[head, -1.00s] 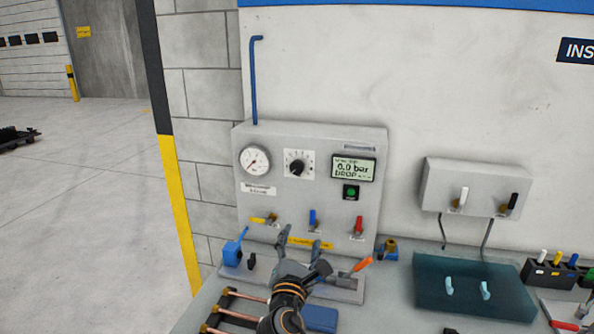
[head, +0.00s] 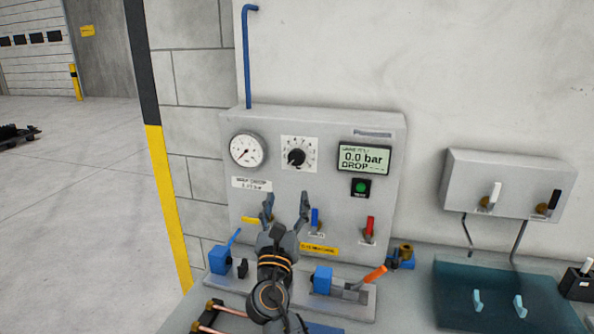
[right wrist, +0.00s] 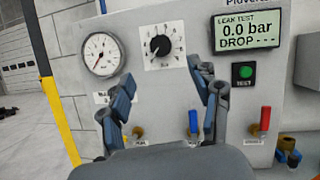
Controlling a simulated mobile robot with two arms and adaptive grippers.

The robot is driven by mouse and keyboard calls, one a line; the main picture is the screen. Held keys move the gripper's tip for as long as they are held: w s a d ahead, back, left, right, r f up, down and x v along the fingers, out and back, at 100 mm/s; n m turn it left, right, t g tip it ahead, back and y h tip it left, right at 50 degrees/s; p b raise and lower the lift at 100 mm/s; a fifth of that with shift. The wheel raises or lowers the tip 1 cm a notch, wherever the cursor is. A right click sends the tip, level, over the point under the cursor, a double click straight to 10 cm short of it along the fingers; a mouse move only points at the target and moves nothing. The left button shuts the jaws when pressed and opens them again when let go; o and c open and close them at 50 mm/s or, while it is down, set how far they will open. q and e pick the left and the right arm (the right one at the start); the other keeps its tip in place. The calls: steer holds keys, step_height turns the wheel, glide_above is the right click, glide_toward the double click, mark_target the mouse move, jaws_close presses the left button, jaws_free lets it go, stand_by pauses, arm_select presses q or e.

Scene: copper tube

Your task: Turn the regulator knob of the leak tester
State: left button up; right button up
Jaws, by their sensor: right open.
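The leak tester (head: 325,240) is a grey box against the wall. Its black regulator knob (head: 296,157) sits on a white dial plate, between the round gauge (head: 247,150) and the display (head: 364,158), which reads 0.0 bar. My right gripper (head: 286,204) is open and empty, its fingers pointing up in front of the panel below the knob. In the right wrist view the knob (right wrist: 160,46) is fully visible, above and between the two spread fingers (right wrist: 163,77), apart from them. The left gripper is not in view.
Below the display are a green button (head: 361,187) and a red lever valve (head: 369,228); a blue lever (head: 315,218) stands close to my right finger. A grey switch box (head: 503,185) hangs at right.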

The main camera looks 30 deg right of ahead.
mark_target(296, 161)
steer(key=p+x, duration=0.1)
steer(key=x, duration=0.3)
steer(key=p+x, duration=0.1)
steer(key=x, duration=0.4)
steer(key=f+p+x, duration=0.1)
steer(key=x, duration=0.3)
steer(key=shift+w+d+r, duration=0.1)
steer(key=shift+w+d, duration=0.1)
steer(key=shift+d, duration=0.05)
steer(key=shift+w+d+r, duration=0.1)
steer(key=shift+w+d, duration=0.2)
